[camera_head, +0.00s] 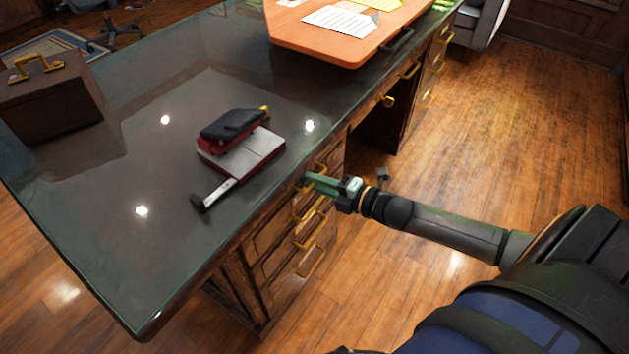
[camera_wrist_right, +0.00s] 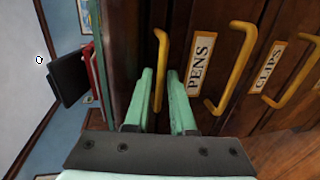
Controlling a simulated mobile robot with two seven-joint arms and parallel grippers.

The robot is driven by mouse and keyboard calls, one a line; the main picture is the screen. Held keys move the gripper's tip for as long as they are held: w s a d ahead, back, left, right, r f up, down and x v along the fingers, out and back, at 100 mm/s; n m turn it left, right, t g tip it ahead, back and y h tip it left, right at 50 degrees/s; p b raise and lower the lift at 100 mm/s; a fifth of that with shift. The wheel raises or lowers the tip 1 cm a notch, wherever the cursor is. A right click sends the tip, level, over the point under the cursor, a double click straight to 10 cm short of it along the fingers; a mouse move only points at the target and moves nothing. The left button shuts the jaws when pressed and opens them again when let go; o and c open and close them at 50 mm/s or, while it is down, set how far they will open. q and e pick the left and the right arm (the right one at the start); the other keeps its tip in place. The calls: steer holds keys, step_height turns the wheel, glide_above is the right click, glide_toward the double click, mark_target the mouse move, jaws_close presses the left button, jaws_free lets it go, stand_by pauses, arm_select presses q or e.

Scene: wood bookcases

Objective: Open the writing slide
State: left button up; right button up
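The dark desk (camera_head: 95,210) has a pedestal with several brass handles down its front. The writing slide cannot be told apart for certain; the top brass handle (camera_wrist_right: 161,45), just under the desktop edge, shows no readable label. My right gripper (camera_head: 309,178) is at this top handle. In the right wrist view its two green fingers (camera_wrist_right: 160,74) are apart, one on each side of the handle. The handle is between them, not visibly clamped. Below it are the PENS label (camera_wrist_right: 200,65) and the CLIPS label (camera_wrist_right: 269,66), with more handles. My left gripper is not in view.
A red and black stapler-like object (camera_head: 233,130) lies on a book-like thing (camera_head: 245,153) near the desk edge. A brown case (camera_head: 50,98) stands at the left, and an orange board (camera_head: 320,42) with papers lies at the back. The wooden floor (camera_head: 540,130) to the right is clear.

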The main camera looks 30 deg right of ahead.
steer(key=shift+c, duration=0.2)
jaws_close()
stand_by(1.1)
